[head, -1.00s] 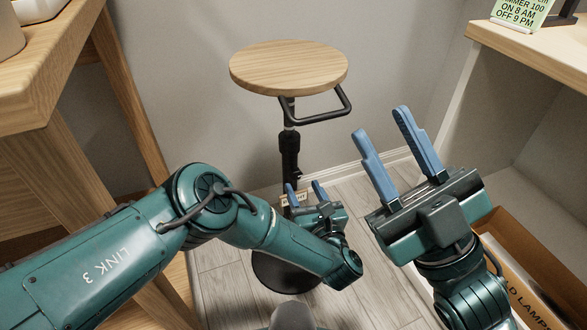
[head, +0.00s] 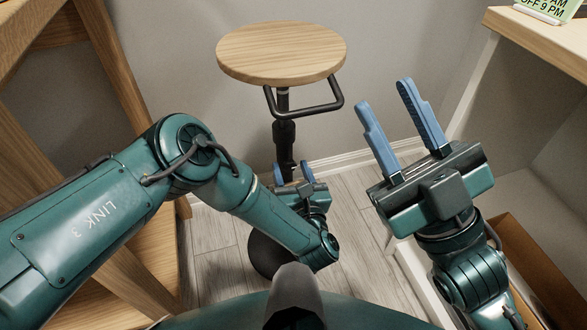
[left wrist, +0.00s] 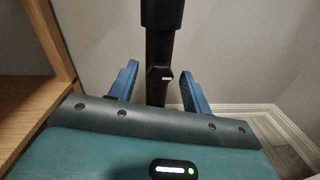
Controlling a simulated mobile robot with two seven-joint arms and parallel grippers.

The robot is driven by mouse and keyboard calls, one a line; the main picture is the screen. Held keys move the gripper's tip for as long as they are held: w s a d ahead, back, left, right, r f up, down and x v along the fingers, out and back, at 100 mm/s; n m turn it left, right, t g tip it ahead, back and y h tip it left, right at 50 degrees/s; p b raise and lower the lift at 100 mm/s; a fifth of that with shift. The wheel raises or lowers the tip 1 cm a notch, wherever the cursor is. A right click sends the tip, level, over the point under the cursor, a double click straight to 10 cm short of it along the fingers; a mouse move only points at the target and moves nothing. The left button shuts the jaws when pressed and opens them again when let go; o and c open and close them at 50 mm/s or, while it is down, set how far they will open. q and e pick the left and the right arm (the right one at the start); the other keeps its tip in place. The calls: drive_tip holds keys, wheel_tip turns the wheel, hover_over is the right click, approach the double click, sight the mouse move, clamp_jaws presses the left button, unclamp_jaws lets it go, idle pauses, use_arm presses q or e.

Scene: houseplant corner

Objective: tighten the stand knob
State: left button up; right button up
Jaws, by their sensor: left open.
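The plant stand has a round wooden top (head: 281,53), a black bent handle under it and a black upright pole (head: 285,135). My left gripper (head: 292,172) is open in front of the lower pole. In the left wrist view, the pole (left wrist: 160,45) runs between its two blue fingers, with gaps on both sides. A small dark part with a white mark (left wrist: 162,75) on the pole, which may be the knob, lies between the fingertips. In the head view my left gripper hides that area. My right gripper (head: 385,97) is open and empty, right of the stand.
A wooden shelf frame (head: 115,85) stands close on the left. A pale shelf unit with a wooden top (head: 545,40) is on the right, with a cardboard box (head: 540,270) low down. The grey wall is close behind the stand.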

use_arm(q)
drive_tip(key=shift+c, duration=0.4)
drive_tip(key=c, duration=0.9)
